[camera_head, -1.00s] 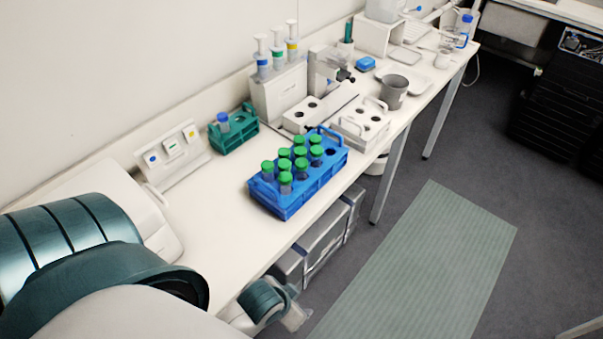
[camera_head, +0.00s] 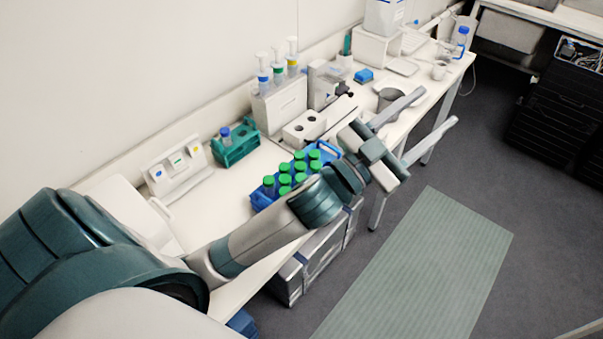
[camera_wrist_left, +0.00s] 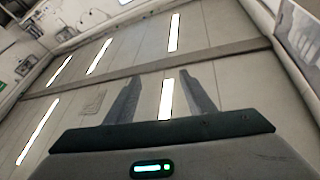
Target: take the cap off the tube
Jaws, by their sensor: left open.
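Several green-capped tubes (camera_head: 285,180) stand upright in a blue rack (camera_head: 262,200) on the white bench in the head view. One blue-capped tube (camera_head: 225,134) stands in a dark green rack (camera_head: 238,148) farther back to the left. Which tube the task means, I cannot tell. My left gripper (camera_head: 427,112) is open and empty, its fingers well apart, raised in front of the bench to the right of the blue rack. My left arm hides part of that rack. In the left wrist view the open fingers (camera_wrist_left: 161,92) point at the ceiling lights. My right gripper is not in view.
Pipettes (camera_head: 277,66) stand on a holder behind the racks. A white holder with round holes (camera_head: 304,126) is beside the blue rack, and a grey cup (camera_head: 388,97) sits behind my gripper. The white bench (camera_head: 222,192) is clear left of the blue rack.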

